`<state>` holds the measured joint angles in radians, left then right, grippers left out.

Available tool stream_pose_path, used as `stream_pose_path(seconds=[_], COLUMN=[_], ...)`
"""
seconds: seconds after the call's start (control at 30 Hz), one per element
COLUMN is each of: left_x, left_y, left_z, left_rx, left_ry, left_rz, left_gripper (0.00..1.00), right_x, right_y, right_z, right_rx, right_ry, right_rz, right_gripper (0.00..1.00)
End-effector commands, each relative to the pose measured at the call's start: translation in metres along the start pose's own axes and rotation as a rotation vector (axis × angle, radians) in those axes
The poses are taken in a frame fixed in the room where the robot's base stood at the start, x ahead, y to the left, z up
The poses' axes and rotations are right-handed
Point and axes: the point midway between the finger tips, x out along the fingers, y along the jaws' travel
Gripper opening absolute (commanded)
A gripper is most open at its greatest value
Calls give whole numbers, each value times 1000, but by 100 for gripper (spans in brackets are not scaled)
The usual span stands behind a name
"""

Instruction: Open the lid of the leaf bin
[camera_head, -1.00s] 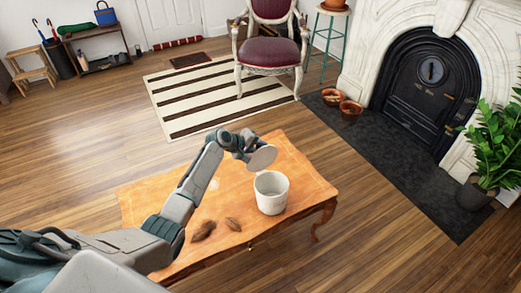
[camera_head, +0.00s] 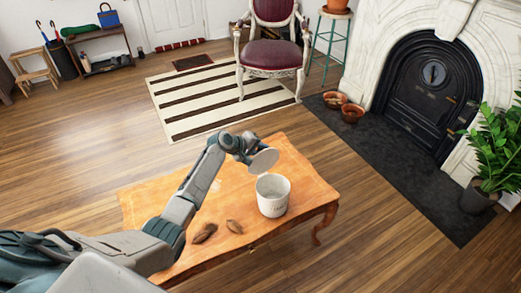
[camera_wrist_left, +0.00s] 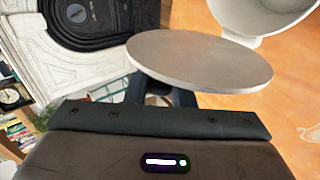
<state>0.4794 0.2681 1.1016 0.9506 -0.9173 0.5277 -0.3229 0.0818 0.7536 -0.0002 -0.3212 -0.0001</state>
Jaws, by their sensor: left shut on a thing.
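The leaf bin (camera_head: 272,203) is a white round bin standing upright on the wooden table, and its top is uncovered. Part of its rim shows in the left wrist view (camera_wrist_left: 256,36). The lid (camera_head: 264,160) is a round pale disc, tilted, up beside the bin's far left rim. In the left wrist view the lid (camera_wrist_left: 200,60) fills the space in front of my gripper. My left gripper (camera_head: 243,148) is shut on the lid, with its fingertips partly hidden behind it. I cannot tell whether the lid touches the bin. My right gripper is not in view.
The wooden table (camera_head: 300,178) also bears brown dried leaves (camera_head: 205,232) near its front edge. A red chair (camera_head: 272,50) and a striped rug (camera_head: 215,100) are beyond it. The fireplace (camera_head: 425,85) and a potted plant (camera_head: 492,155) stand at the right.

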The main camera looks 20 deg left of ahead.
Motion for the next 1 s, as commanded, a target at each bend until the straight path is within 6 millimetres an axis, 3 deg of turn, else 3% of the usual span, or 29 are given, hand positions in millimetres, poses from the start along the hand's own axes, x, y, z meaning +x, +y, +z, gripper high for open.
stream_pose_path(seconds=[0.17, 0.2, 0.3, 0.67, 1.0], left_x=[0, 0, 0, -4, -58], left_y=[-1, -1, -1, -1, -2], left_z=[0, 0, 0, 0, 0], left_rx=[0, 0, 0, 0, 4], left_ry=[0, 0, 0, 1, 2], left_rz=[-2, -2, -2, -1, -3], left_gripper=[0, 24, 42, 42, 42], right_x=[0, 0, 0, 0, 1], right_y=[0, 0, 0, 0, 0], right_z=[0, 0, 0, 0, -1], right_rx=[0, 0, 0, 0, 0], right_ry=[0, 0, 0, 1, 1], right_rz=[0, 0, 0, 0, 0], right_gripper=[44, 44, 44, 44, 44])
